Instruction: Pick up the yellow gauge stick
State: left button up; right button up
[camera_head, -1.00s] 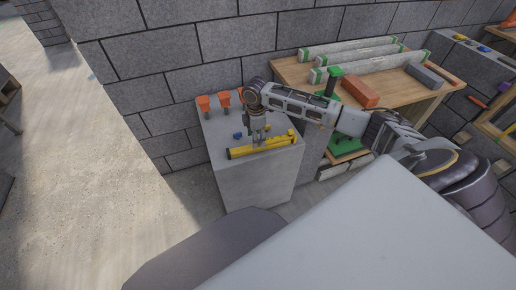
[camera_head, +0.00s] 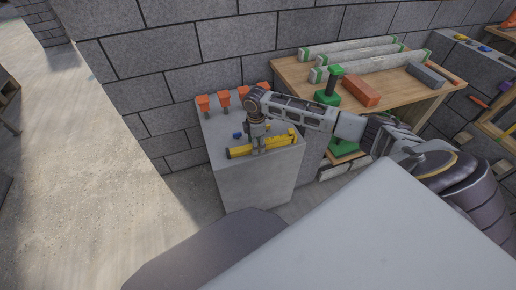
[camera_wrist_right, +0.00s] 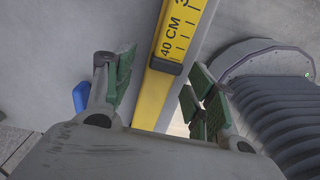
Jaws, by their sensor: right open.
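The yellow gauge stick (camera_head: 240,151) lies on top of a grey block, near its front edge. In the right wrist view the stick (camera_wrist_right: 152,98) shows black scale marks and "40 CM", and runs between the two green-padded fingers. My right gripper (camera_head: 259,150) points down over the middle of the stick. In the wrist view the right gripper (camera_wrist_right: 157,85) is open, with one finger on each side of the stick and gaps between pads and stick. My left gripper is in neither view.
The grey block (camera_head: 250,185) has several orange-topped tools (camera_head: 203,103) along its back and a small blue object (camera_head: 237,135) behind the stick. A wooden table (camera_head: 400,97) to the right holds a red brick (camera_head: 361,91) and long grey bars. Floor at left is clear.

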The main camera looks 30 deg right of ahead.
jog(key=shift+f, duration=0.4)
jog(key=shift+c, duration=0.5)
jog(key=c, duration=1)
